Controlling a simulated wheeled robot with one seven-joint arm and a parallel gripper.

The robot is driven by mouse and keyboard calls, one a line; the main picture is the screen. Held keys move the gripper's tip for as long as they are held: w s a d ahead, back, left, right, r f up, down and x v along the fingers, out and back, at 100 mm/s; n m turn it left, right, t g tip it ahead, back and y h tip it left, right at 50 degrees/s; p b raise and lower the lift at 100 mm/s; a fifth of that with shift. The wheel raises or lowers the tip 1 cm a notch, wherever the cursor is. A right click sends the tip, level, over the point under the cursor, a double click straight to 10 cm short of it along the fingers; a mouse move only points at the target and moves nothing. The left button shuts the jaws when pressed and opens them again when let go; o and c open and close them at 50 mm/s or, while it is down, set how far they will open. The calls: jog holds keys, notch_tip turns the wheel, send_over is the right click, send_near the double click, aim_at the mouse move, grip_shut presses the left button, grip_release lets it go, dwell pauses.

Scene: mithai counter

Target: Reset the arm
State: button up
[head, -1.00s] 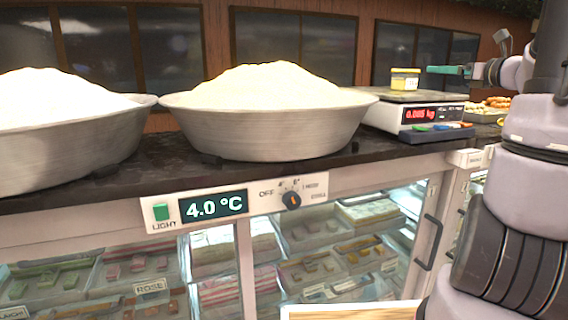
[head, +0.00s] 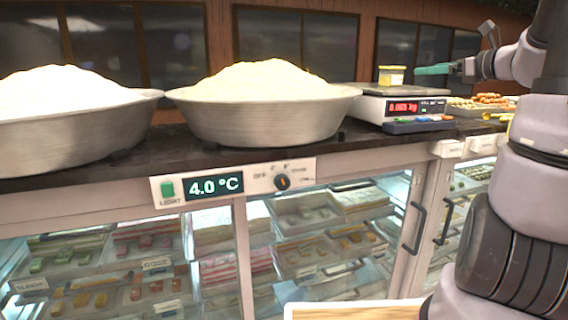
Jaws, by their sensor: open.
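My arm rises along the right side of the head view and bends over the counter. My gripper (head: 430,70), with teal fingers, is open and seems empty above the counter at the upper right. In the picture it is just right of a small yellow-labelled tub (head: 391,75). The tub stands upright on the weighing scale (head: 402,108), and a gap shows between it and the fingers. The fingers overlap closely from this angle.
Two wide metal bowls (head: 255,122) heaped with pale powder fill the dark countertop (head: 150,155) at left and middle. Trays of sweets (head: 490,105) lie right of the scale. Below is a glass case with a temperature panel (head: 215,187) and door handles (head: 414,227). A wooden board edge (head: 350,311) shows at the bottom.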

jog(key=s+a+f+n+g, duration=0.4)
jog(key=s+a+n+g, duration=0.4)
jog(key=s+a+n, duration=0.65)
jog(key=s+a+f+n+h, duration=0.1)
jog(key=s+f+n+h, duration=0.1)
jog(key=s+n+h, duration=0.3)
jog(key=shift+s+f+n+h, duration=0.4)
jog(key=shift+s+n, duration=1.3)
jog(key=shift+n, duration=0.85)
